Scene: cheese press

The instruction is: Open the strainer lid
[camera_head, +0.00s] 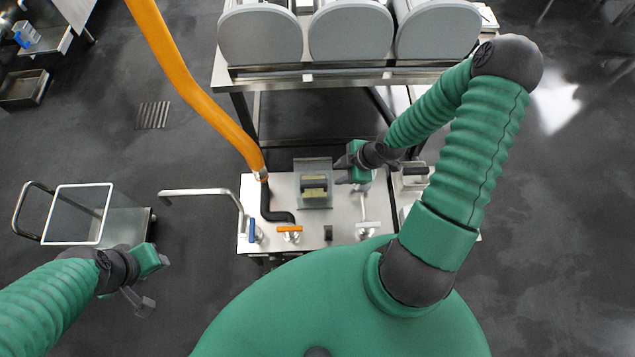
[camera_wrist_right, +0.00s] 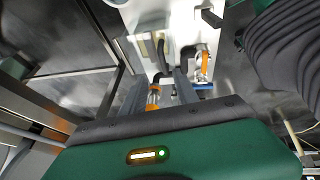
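The likely strainer is a small grey box (camera_head: 314,201) with yellowish parts in its top, on the white work surface in the head view. A flat grey panel (camera_head: 312,164) shows at its back edge; I cannot tell whether this is the lid or whether it is raised. My right gripper (camera_head: 342,171) is just right of the box, fingers pointing left towards it. Contact is not clear. The right wrist view shows its two fingers (camera_wrist_right: 162,88) apart with nothing held between them. My left gripper (camera_head: 145,283) is away at the lower left, off the work surface.
An orange hose (camera_head: 205,100) drops to a black pipe (camera_head: 268,205) left of the box. An orange-handled valve (camera_head: 289,229) and a blue-handled valve (camera_head: 252,231) stand in front. A glass-sided cart (camera_head: 110,225) is at left. Grey drums (camera_head: 350,35) line the back.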

